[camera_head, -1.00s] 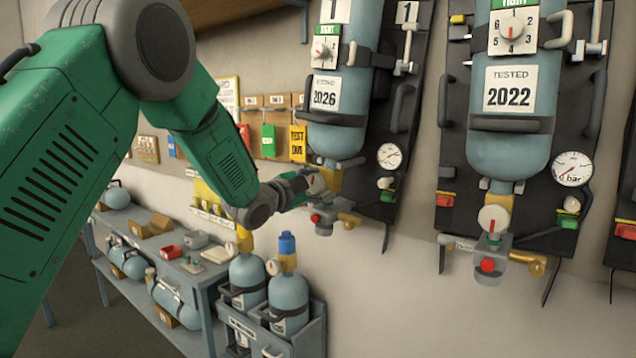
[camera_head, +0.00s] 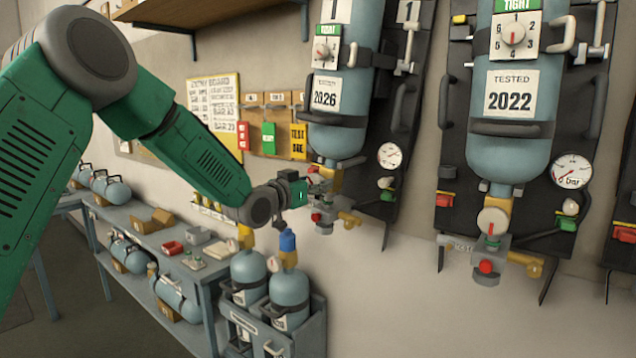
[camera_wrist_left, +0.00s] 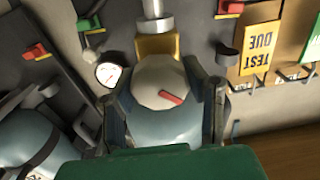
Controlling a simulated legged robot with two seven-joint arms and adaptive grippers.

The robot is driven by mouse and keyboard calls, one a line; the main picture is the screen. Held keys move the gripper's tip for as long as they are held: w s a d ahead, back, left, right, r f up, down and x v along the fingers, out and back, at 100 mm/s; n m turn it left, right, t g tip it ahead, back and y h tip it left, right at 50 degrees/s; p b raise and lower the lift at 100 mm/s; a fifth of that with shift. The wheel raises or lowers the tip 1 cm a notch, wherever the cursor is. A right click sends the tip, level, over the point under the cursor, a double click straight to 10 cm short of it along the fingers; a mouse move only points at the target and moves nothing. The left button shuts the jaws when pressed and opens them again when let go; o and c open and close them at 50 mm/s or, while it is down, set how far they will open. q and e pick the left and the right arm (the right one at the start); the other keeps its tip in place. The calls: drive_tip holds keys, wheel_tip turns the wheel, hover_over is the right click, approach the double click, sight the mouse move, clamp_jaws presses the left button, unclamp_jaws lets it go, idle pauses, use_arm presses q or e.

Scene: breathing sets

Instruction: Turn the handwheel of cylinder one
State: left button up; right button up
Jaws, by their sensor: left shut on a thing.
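My left gripper (camera_head: 316,186) is at this valve in the head view and covers most of the wheel. In the wrist view its fingers (camera_wrist_left: 163,100) lie on both sides of the wheel, shut on it. My right gripper is out of view.
A second cylinder (camera_head: 508,140) marked "2022" hangs to the right, with its own handwheel (camera_head: 492,222) and gauge (camera_head: 571,171). A small gauge (camera_head: 390,155) sits right of the held valve. Below are a rack of cylinders (camera_head: 325,325) and a shelf bench (camera_head: 125,222).

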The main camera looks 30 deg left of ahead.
use_arm(q)
drive_tip(key=n, duration=0.2)
drive_tip(key=shift+a+f+n, duration=0.1)
drive_tip(key=shift+f+n, duration=0.1)
drive_tip(key=shift+n, duration=0.2)
drive_tip(key=n, duration=0.2)
drive_tip(key=shift+f+n, duration=0.1)
drive_tip(key=shift+n, duration=0.3)
drive_tip(key=n+b, duration=0.1)
drive_tip(key=n, duration=0.1)
drive_tip(key=shift+n, duration=0.4)
drive_tip(key=n+b, duration=0.1)
drive_tip(key=n, duration=0.1)
drive_tip(key=shift+f+n, duration=0.15)
drive_tip(key=shift+n, duration=0.15)
drive_tip(key=n+b, duration=0.2)
drive_tip(key=n, duration=0.1)
drive_tip(key=shift+a+n+b, duration=0.1)
drive_tip(key=shift+n+b, duration=0.2)
drive_tip(key=shift+b, duration=0.05)
drive_tip(key=n+b, duration=0.3)
drive_tip(key=n, duration=0.1)
drive_tip(key=shift+f+n, duration=0.1)
drive_tip(key=shift+n, duration=0.2)
drive_tip(key=n+b, duration=0.3)
drive_tip(key=n, duration=0.1)
drive_tip(key=shift+n+b, duration=0.65)
drive_tip(key=shift+n, duration=0.55)
